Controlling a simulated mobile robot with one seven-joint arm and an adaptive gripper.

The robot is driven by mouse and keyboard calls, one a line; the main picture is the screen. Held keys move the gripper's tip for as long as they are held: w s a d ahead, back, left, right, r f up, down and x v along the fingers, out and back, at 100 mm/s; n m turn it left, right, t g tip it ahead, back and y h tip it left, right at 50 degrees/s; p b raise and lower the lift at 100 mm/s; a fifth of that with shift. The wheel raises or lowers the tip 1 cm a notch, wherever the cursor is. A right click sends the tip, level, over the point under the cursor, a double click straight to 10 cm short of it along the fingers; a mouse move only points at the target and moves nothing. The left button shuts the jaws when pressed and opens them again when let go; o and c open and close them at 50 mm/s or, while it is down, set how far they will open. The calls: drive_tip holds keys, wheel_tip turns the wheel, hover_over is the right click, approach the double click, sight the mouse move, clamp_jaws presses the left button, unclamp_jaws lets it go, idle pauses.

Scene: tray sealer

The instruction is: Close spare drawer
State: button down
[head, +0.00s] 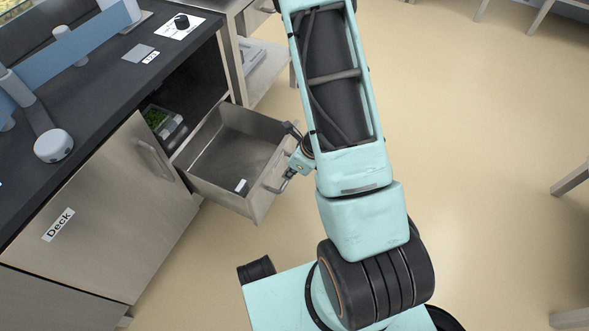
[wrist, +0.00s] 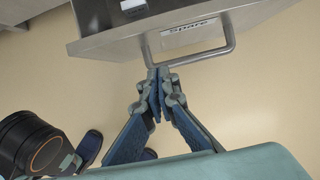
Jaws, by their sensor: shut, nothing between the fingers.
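In the head view the gripper (head: 285,183) is small, beside the drawer's front near the handle, and partly hidden by my arm.
The "Deck" cabinet front (head: 95,215) with its own handle stands left of the drawer. A container with green contents (head: 160,125) sits in the dark opening behind the drawer. A metal table (head: 262,70) stands beyond. The floor to the right is mostly free.

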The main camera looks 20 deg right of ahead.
drive_tip(key=shift+w+a+f, duration=0.2)
drive_tip(key=shift+w+a, duration=0.55)
drive_tip(key=shift+a, duration=0.05)
drive_tip(key=shift+w+a+f, duration=0.2)
drive_tip(key=shift+w+a, duration=0.55)
